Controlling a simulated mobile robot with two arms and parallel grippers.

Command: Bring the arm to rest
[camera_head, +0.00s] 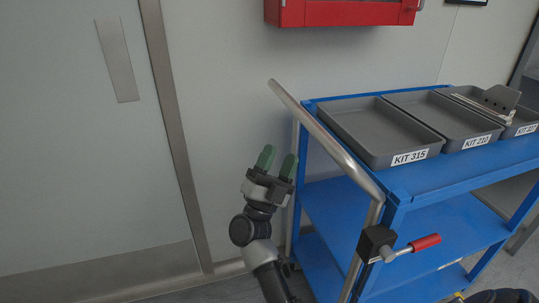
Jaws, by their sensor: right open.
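My right gripper (277,163), with two green fingertips, is raised and points upward in front of the grey wall. Its fingers are apart, with nothing between them. It is to the left of the blue cart (420,188) in the picture, close beside the cart's metal handle bar (325,140); I cannot tell the exact gap. My right arm (265,258) comes up from the bottom edge. My left gripper is not in view.
Grey trays marked KIT 315 (372,158) and KIT 210 (462,138) look empty. A third tray (527,130) has metal parts at it. A red-handled lever (425,242) juts from the cart. A red box (340,12) hangs above. A door (85,150) stands left.

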